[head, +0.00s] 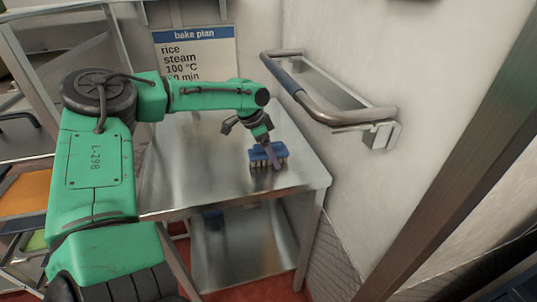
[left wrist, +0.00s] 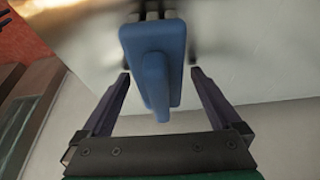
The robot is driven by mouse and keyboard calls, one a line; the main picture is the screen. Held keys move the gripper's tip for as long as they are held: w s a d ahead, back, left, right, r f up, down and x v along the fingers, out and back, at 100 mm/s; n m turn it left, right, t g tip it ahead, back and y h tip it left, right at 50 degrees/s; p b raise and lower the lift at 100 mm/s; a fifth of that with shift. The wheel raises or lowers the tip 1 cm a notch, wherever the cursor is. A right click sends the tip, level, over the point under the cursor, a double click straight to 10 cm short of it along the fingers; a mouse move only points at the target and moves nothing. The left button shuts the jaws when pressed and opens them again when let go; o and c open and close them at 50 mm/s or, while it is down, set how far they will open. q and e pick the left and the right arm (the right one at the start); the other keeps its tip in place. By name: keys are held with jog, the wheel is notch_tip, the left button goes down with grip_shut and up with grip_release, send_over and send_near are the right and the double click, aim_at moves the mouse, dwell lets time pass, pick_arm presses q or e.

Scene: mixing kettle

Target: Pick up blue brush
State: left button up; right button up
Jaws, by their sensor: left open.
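The blue brush (head: 262,155) stands bristles down on the steel table (head: 215,165), near its right side. My left gripper (head: 268,160) is right at the brush in the head view. In the left wrist view the brush's blue block and handle (left wrist: 154,80) lie between the two fingers of my left gripper (left wrist: 157,80). The fingers are open, one on each side of the handle, with a visible gap on both sides. Part of the brush is hidden behind the gripper in the head view. My right gripper is not in view.
A wall with a metal rail (head: 330,110) is close on the right of the table. A "bake plan" sign (head: 197,55) stands at the back. The table's left part is clear.

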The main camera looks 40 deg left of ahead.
aim_at(275, 143)
pick_arm(q)
jog(key=c, duration=1.5)
jog(key=shift+r, duration=0.1)
jog(key=r+p, duration=0.7)
jog(key=r, duration=0.1)
jog(key=shift+s+a+p, duration=0.25)
jog(key=shift+s+p, duration=0.15)
jog(key=s+a+p, duration=0.2)
jog(key=p, duration=0.1)
jog(key=s+p, duration=0.2)
jog(key=shift+a+r, duration=0.2)
jog(key=shift+a, duration=0.2)
jog(key=s+a+p, duration=0.2)
jog(key=s+p, duration=0.2)
jog(key=s+a+f+p, duration=0.1)
jog(key=s+a+p, duration=0.2)
jog(key=s+p, duration=0.1)
jog(key=s+a+p, duration=0.3)
jog(key=p, duration=0.2)
jog(key=shift+s+a+f+p, duration=0.1)
jog(key=shift+s+f+p, duration=0.15)
jog(key=shift+s+p, duration=0.15)
